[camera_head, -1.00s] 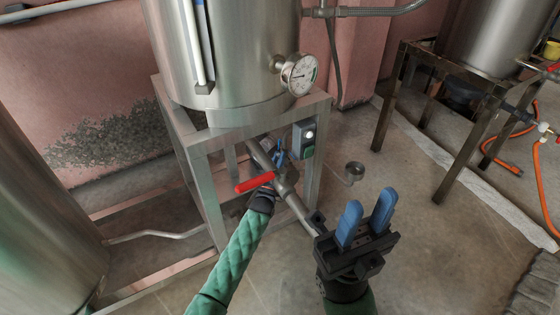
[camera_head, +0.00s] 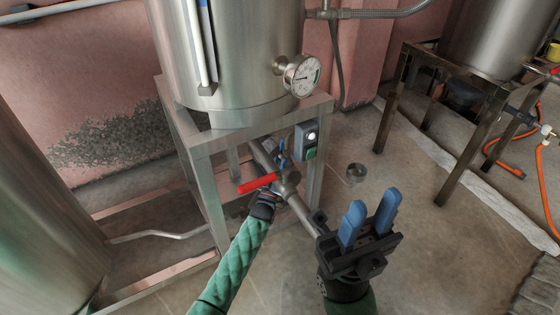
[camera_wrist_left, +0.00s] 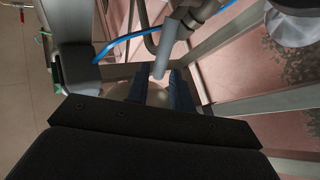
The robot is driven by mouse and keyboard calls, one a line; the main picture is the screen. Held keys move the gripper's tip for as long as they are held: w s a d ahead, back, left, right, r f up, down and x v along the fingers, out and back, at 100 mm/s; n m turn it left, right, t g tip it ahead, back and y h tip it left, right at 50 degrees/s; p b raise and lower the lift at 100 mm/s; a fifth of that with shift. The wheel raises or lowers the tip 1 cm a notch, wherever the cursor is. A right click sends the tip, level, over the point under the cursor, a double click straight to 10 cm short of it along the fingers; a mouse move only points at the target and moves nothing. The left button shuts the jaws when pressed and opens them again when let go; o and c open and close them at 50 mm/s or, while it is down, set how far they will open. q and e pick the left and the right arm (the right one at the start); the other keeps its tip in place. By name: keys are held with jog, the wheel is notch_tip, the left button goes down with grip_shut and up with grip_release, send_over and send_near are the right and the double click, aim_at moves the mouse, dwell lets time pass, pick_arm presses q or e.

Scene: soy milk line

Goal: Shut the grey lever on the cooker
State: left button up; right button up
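The steel cooker (camera_head: 236,60) stands on a metal frame. Below it, a valve with a red lever (camera_head: 257,184) sits on the outlet pipe (camera_head: 300,212). A grey bar (camera_head: 263,157), apparently the grey lever, slants behind the red one; its end (camera_wrist_left: 164,60) shows in the left wrist view just ahead of the fingertips. My left gripper (camera_head: 281,153) is under the cooker behind the valve, mostly hidden; in the left wrist view its fingers (camera_wrist_left: 157,80) are apart, near the bar's end. I cannot tell whether they touch it. My right gripper (camera_head: 373,206) is open and empty.
A control box (camera_head: 306,140) hangs on the frame's front corner, close to my left gripper. A dial gauge (camera_head: 302,76) sticks out above. Frame legs (camera_head: 208,195) stand beside my left arm. Another steel tank (camera_head: 45,190) is at the left.

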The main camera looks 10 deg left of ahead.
pick_arm(q)
jog(key=p+v, duration=0.1)
jog(key=v, duration=0.5)
